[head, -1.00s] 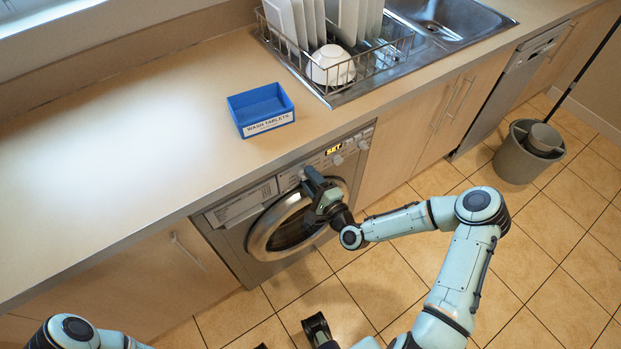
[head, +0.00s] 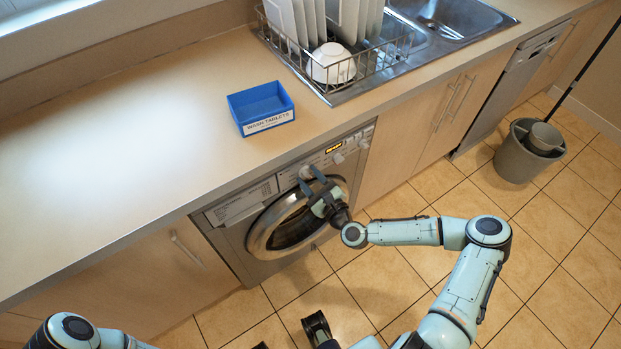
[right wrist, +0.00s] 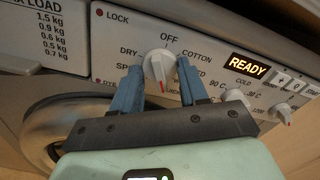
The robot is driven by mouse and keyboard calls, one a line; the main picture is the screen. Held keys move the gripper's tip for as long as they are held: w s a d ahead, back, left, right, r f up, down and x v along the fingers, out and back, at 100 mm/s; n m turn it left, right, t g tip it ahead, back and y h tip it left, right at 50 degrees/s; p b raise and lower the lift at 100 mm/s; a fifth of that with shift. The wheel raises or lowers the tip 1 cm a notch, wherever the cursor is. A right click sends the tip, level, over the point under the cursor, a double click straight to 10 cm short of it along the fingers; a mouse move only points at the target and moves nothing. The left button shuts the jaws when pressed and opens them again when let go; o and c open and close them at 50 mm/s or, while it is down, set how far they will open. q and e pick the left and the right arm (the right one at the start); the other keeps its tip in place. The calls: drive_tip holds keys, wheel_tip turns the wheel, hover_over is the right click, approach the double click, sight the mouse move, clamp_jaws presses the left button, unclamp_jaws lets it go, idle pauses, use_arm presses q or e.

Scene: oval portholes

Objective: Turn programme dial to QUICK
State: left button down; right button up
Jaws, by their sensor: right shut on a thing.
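The programme dial (right wrist: 160,66) is a white knob on the washing machine's panel. Its red mark points down, slightly right. The display (right wrist: 248,67) reads READY. Of my left arm, only parts show at the bottom edge; its jaws are unclear.
The round washing machine door (head: 262,238) is just below my right gripper. More small knobs (right wrist: 281,110) sit right of the dial. A blue WASH TABLETS box (head: 262,107) stands on the counter above. A grey bucket (head: 520,155) is on the floor at right.

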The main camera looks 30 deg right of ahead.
drive_tip(key=shift+m, duration=0.4)
drive_tip(key=o, duration=1)
drive_tip(key=shift+o, duration=0.2)
drive_tip(key=shift+s, duration=0.1)
drive_tip(key=s+d, duration=0.1)
drive_tip(key=s, duration=1.2)
drive_tip(key=shift+p, duration=0.45)
drive_tip(key=shift+s, duration=0.1)
